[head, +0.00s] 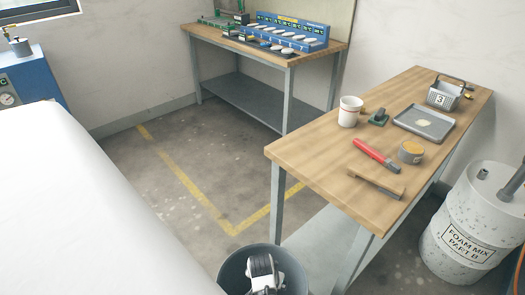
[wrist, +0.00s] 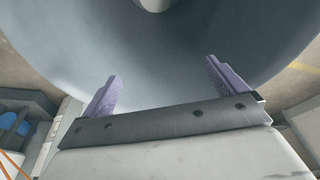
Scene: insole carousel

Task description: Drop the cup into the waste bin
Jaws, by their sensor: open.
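The dark grey waste bin (head: 291,268) stands on the floor at the bottom of the head view, partly cut off. My gripper (wrist: 163,70) is at the bin's mouth; its two purple fingers are wide apart with nothing between them. The bin's grey inner wall (wrist: 165,45) fills the upper wrist view. A pale rounded shape (wrist: 155,4) shows inside the bin at the top edge, too cut off to identify. A white cup (head: 349,111) with reddish bands stands upright on the wooden workbench, well apart from my gripper.
The wooden workbench (head: 310,160) also holds a red-handled tool (head: 375,155), a tin (head: 411,152), a grey tray (head: 424,122), a basket (head: 443,95) and a brush (head: 376,183). A white drum (head: 470,225) stands at right. Floor between the benches is clear.

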